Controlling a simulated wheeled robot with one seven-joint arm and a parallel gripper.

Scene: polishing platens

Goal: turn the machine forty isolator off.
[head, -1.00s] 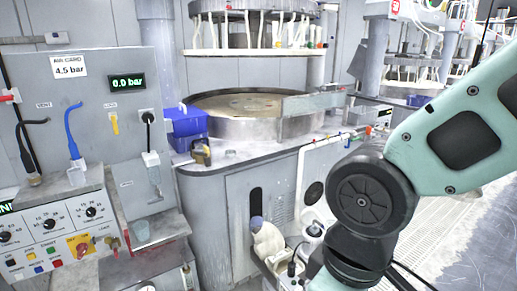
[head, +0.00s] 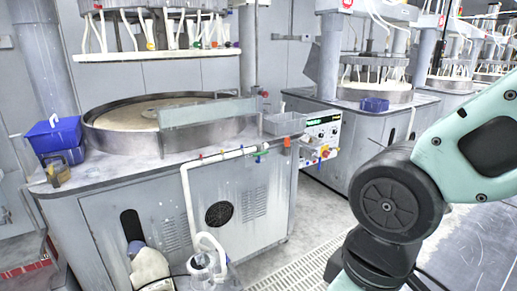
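No isolator switch can be made out clearly now. The nearest polishing machine has a grey cabinet (head: 130,212) and a round platen (head: 110,118) behind a metal guard. A small control panel (head: 322,133) with a green display and knobs shows past its right end; its details are too small to read. Red number signs (head: 425,6) hang on machines further back, cut by the top edge and not legible. My arm's teal and black links fill the right side. My gripper is out of view.
A blue box (head: 56,138) and a brass-coloured item (head: 57,172) sit on the near machine's left ledge. A white container (head: 150,268) and a clear jug (head: 205,265) stand at its foot. Floor grating (head: 295,262) runs along the right.

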